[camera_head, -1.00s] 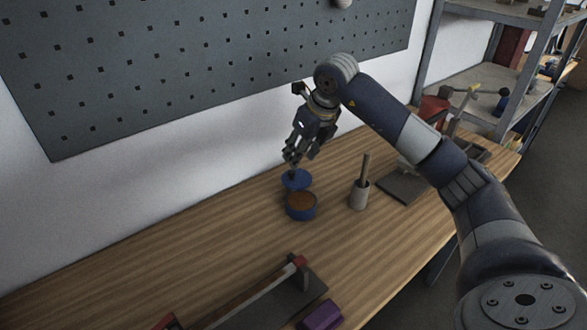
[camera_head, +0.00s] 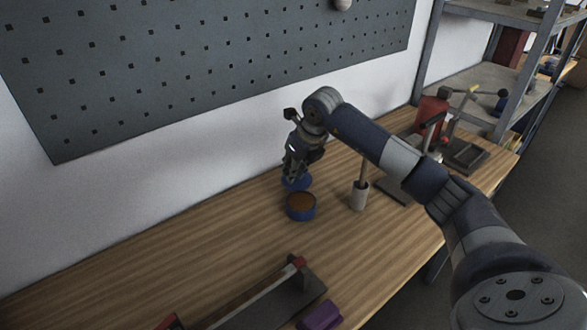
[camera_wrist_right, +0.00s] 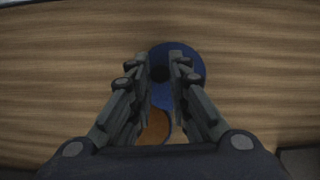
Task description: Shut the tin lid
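The blue round tin (camera_head: 301,211) stands upright on the wooden bench with its brown contents (camera_head: 303,200) uncovered. Its blue lid (camera_head: 304,184) is just behind the tin, off the opening; whether the two are joined is unclear. In the right wrist view the lid (camera_wrist_right: 195,62) shows under the fingertips, with the tin's brown contents (camera_wrist_right: 156,128) nearer the palm. My right gripper (camera_head: 293,179) points down at the lid. In the wrist view its fingers (camera_wrist_right: 160,62) are apart, with a dark spot, possibly a knob, between them. My left gripper is not in view.
A grey holder (camera_head: 359,197) with an upright rod stands right of the tin. A long tool with a red end (camera_head: 297,263) and a purple block (camera_head: 320,316) lie at the front. A pegboard (camera_head: 200,70) rises behind. The bench left of the tin is clear.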

